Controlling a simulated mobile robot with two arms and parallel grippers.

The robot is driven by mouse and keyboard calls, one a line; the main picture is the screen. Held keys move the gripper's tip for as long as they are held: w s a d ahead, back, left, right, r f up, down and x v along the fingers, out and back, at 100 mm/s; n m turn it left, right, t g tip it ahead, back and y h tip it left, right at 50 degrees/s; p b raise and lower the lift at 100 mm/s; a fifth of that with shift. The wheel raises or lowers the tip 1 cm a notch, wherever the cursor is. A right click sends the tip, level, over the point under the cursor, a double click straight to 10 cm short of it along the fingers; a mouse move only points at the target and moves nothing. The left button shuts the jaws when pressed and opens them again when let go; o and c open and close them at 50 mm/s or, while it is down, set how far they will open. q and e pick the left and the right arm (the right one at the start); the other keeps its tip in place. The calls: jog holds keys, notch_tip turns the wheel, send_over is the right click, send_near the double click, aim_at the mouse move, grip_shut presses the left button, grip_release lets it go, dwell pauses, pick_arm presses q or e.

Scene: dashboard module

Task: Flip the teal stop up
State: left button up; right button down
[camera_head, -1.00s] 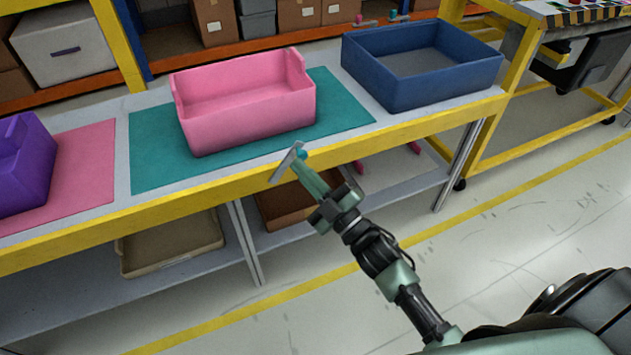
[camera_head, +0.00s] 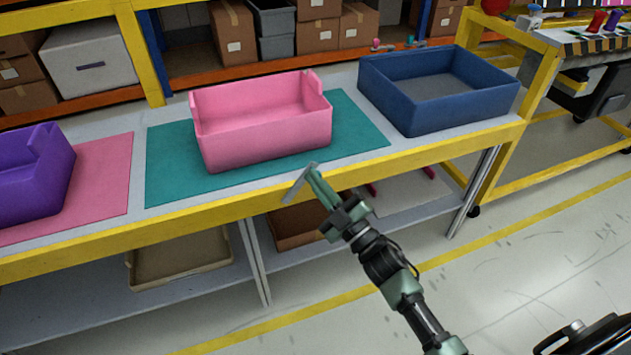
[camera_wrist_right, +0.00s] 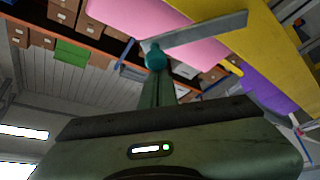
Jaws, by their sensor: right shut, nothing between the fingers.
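The stop shows as a thin grey bar (camera_head: 298,183) at the yellow front edge of the table, in front of the teal mat. It slants up to the right in the head view. In the right wrist view the grey bar (camera_wrist_right: 205,33) runs from a round teal knob (camera_wrist_right: 155,58), which lies right at my fingertips. My right gripper (camera_head: 316,177) is shut and empty, its tips against or very close to the knob end; exact contact cannot be told. In the head view the fingers hide the knob. My left gripper is out of view.
A pink bin (camera_head: 262,135) stands on the teal mat (camera_head: 172,178). A blue bin (camera_head: 440,112) is to its right, and a purple bin (camera_head: 35,180) on a pink mat (camera_head: 105,190) to its left. The yellow table edge (camera_head: 420,150) runs below.

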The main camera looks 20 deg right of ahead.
jog(key=shift+d+f, duration=0.1)
jog(key=shift+f, duration=0.05)
